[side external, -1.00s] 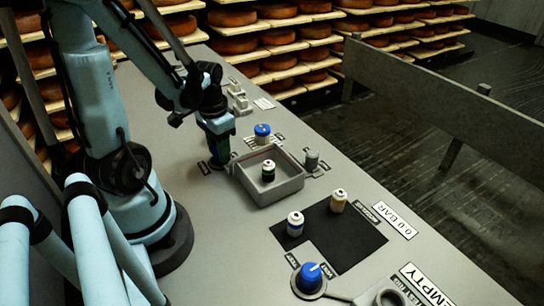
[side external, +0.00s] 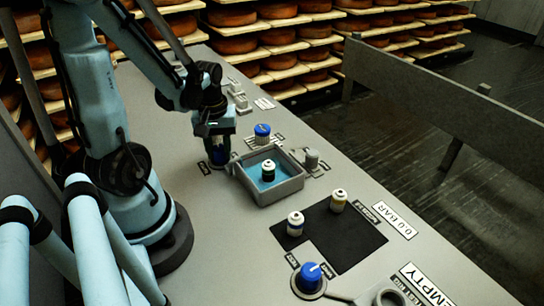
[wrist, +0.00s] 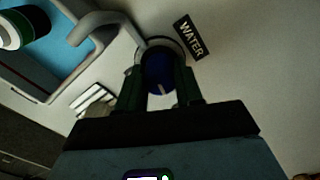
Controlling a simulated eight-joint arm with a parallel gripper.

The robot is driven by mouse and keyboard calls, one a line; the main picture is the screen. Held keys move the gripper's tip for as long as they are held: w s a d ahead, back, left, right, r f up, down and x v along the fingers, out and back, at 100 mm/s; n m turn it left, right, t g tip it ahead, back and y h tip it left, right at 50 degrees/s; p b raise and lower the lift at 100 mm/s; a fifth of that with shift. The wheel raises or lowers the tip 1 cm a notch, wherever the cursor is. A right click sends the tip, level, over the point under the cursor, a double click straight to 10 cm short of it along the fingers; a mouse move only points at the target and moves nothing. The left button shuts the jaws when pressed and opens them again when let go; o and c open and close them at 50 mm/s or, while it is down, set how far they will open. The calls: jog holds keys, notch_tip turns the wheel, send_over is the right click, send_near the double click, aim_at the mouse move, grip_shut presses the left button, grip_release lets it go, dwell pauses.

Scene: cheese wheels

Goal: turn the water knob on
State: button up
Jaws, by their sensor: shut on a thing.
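The blue water knob (wrist: 158,70) sits beside the WATER label (wrist: 190,37) in the wrist view. My gripper (wrist: 160,82) is shut on it, with one dark finger on each side. In the side external view my gripper (side external: 217,159) points straight down at the knob, left of the square basin (side external: 275,191). The fingers mostly hide the knob there. Blue water (side external: 259,176) covers the basin floor. A white container with a dark green band (side external: 268,170) stands upright in it.
Two white containers (side external: 295,223) (side external: 339,201) stand by the black mat (side external: 350,237). Another blue knob (side external: 310,275) is at the front. Cheese shelves stand behind.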

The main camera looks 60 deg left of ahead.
aim_at(218, 147)
jog(key=shift+n, duration=1.6)
jog(key=o, duration=1)
jog(key=shift+o, duration=0.2)
jog(key=shift+r, duration=0.1)
notch_tip(218, 147, up, 12)
